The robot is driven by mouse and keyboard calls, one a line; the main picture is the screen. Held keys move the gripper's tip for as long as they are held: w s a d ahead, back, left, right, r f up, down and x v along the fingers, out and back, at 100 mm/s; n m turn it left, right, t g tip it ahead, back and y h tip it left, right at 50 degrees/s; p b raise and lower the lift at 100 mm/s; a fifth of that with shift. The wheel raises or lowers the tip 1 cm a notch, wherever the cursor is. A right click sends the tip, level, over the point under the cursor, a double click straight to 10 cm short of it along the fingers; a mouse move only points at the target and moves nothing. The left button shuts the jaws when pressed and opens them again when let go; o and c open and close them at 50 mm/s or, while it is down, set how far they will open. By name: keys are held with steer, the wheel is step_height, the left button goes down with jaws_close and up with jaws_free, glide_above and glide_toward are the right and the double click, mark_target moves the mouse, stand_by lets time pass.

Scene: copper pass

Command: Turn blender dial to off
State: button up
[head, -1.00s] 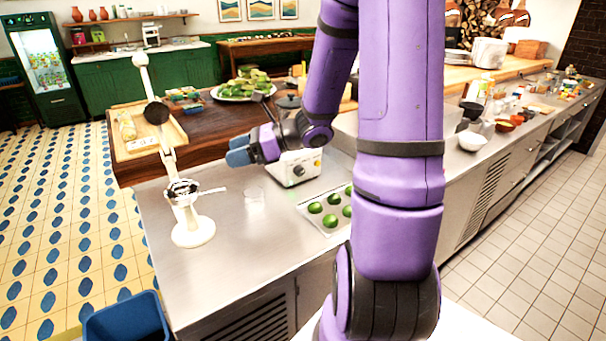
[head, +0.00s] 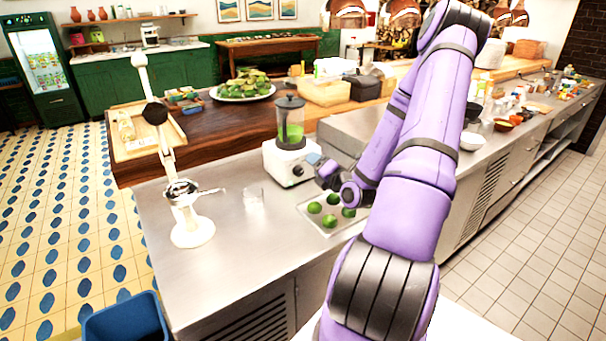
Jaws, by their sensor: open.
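The blender stands on the steel counter, with a white base (head: 278,163) and a clear jar (head: 290,122) holding green contents under a dark lid. Its dial (head: 297,170) is a small dark knob on the front of the base. I cannot tell whether the fingers touch the blender. The dial's pointer is too small to read.
A tray of limes (head: 325,222) lies in front of my gripper. A clear glass (head: 253,196) and a white lever press (head: 190,215) stand to the left. A steel box (head: 345,140) stands behind my gripper.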

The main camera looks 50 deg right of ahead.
glide_toward(301, 172)
steer(key=shift+x, duration=1.1)
steer(key=x, duration=0.5)
steer(key=shift+w+d, duration=0.15)
steer(key=shift+x, duration=0.8)
steer(key=c, duration=0.9)
